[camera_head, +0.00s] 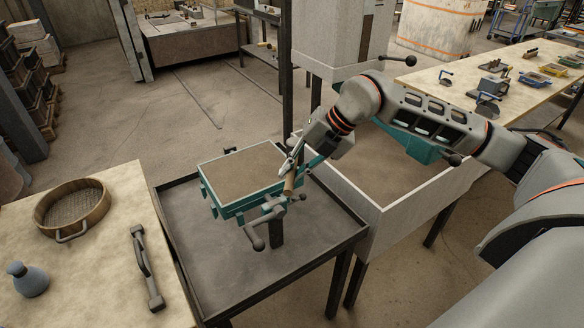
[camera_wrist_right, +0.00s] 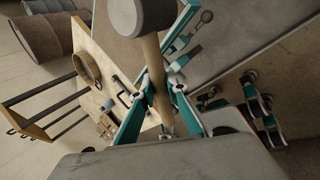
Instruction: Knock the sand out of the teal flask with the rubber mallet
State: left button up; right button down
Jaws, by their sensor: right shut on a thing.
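The teal flask (camera_head: 228,208), a shallow frame filled level with brown sand (camera_head: 243,172), sits over a dark tray table in the head view. My right gripper (camera_head: 292,174) is at the flask's right side, shut on the wooden handle of the mallet (camera_wrist_right: 155,78). The mallet's grey head shows at the top of the wrist view (camera_wrist_right: 141,14). In the head view the handle slants downward, and the dark block below it (camera_head: 277,230) appears to be the head. Whether the mallet touches the flask cannot be told. My left gripper is not in view.
A pale bin (camera_head: 382,232) stands right of the dark tray table (camera_head: 215,285). On the left bench are a round sieve (camera_head: 100,207), a blue-grey bottle (camera_head: 30,282) and a dark handled tool (camera_head: 145,265). A lever with a ball knob (camera_head: 256,241) juts from the flask's front.

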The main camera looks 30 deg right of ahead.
jog(key=shift+f, duration=0.5)
jog(key=shift+r, duration=0.1)
jog(key=shift+r, duration=0.2)
jog(key=shift+f, duration=0.1)
dwell(1.3)
